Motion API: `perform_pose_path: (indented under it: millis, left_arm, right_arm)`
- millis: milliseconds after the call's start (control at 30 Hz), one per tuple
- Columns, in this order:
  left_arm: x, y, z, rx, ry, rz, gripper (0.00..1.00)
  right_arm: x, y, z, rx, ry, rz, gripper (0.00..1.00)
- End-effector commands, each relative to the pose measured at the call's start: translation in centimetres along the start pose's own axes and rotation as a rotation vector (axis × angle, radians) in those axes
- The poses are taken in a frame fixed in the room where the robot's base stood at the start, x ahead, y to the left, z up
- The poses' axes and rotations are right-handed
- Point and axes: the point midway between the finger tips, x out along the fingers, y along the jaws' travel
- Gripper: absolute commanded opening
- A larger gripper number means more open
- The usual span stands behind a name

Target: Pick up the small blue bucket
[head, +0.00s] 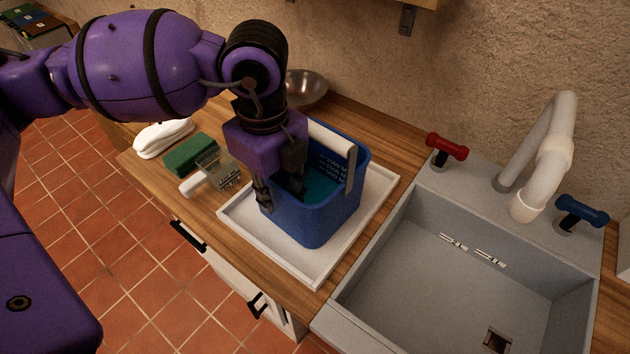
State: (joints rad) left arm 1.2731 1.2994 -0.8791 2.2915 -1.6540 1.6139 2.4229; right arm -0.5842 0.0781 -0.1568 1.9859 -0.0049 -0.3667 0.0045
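The small blue bucket (318,219) stands upright on a white tray (243,232) on the wooden counter, left of the sink. It has a white handle grip (330,139), and its inside looks teal. My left gripper (281,198) points down at the bucket's left rim. One dark finger is outside the wall and the other is inside, with a gap between them, so it looks open astride the rim. The gripper hides part of the near left rim. Whether either finger touches the wall cannot be told. My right gripper is not in view.
Left of the tray lie a scrub brush (206,178), a green sponge (190,153) and a white cloth (164,138). A metal bowl (306,88) sits behind, near the wall. The grey sink (440,290), with its white faucet (545,160), is empty at right.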

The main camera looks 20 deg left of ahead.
Motion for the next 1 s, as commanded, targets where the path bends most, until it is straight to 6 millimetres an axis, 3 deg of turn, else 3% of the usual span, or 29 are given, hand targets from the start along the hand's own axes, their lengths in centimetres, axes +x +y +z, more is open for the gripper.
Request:
perform_pose_path:
  millis: [200, 433, 633, 1000]
  left_arm:
    - [2.4, 0.1, 0.0, -0.001, 0.001, 0.001, 0.25]
    - [2.5, 0.1, 0.0, -0.001, 0.0, 0.0, 0.25]
    - [2.5, 0.1, 0.0, -0.001, 0.0, 0.0, 0.0]
    - [2.4, 0.0, 0.0, -0.001, 0.0, -0.003, 0.0]
  right_arm:
    - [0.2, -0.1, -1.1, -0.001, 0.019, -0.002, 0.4]
    - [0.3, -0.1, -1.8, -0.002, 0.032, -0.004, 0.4]
    - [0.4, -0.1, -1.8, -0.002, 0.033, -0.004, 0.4]
    - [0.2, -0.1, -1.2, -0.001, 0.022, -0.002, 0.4]
